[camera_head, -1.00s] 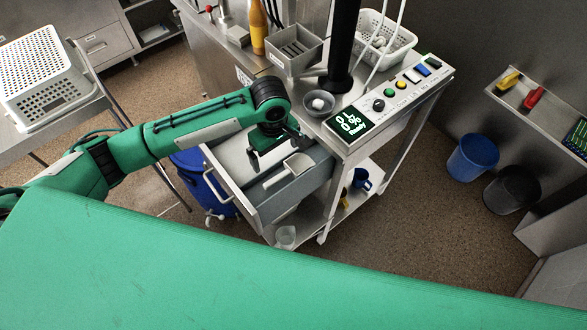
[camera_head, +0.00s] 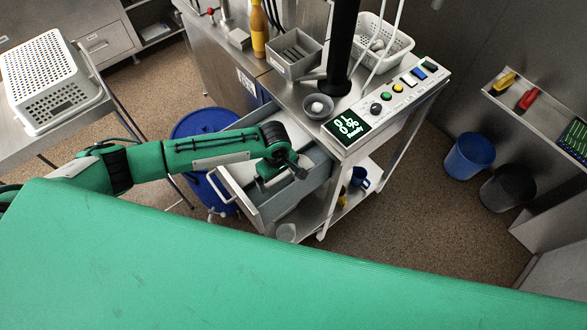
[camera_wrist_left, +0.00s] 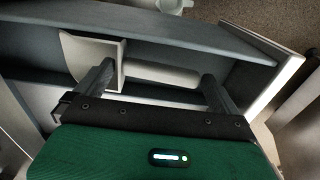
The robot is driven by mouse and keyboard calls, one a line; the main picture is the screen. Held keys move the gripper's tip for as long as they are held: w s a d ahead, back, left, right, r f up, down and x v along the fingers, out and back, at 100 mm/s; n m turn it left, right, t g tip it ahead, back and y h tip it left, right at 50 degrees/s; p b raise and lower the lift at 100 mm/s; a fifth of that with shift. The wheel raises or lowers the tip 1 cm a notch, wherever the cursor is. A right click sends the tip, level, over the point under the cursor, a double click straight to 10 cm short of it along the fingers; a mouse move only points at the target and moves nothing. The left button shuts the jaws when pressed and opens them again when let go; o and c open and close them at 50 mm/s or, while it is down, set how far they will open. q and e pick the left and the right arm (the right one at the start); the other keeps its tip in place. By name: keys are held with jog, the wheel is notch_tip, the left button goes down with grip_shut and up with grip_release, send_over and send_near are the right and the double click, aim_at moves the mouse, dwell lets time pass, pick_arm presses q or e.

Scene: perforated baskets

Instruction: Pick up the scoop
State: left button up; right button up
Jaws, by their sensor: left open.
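The white scoop lies in the open grey drawer (camera_head: 291,208). In the left wrist view the scoop's pan (camera_wrist_left: 90,57) is at left and its rounded handle (camera_wrist_left: 165,73) runs to the right. My left gripper (camera_head: 283,177) is over the drawer, and its arm and jaws hide the scoop in the head view. In the left wrist view the open left gripper (camera_wrist_left: 158,78) has one finger by the pan and the other near the handle's far end. Whether either finger touches the scoop I cannot tell. My right gripper is not in view.
The steel cart (camera_head: 400,115) carries a bowl (camera_head: 318,106), a grey bin (camera_head: 294,57) and a white perforated basket (camera_head: 382,40). Drawer walls stand close around the gripper. A blue barrel (camera_head: 205,128) is behind my arm. A large green surface (camera_head: 250,270) fills the foreground.

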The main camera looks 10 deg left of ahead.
pick_arm(q)
jog(key=shift+c, duration=0.2)
jog(key=c, duration=0.8)
jog(key=shift+r, duration=0.1)
jog(key=shift+r+b, duration=2.3)
jog(key=shift+r, duration=7.6)
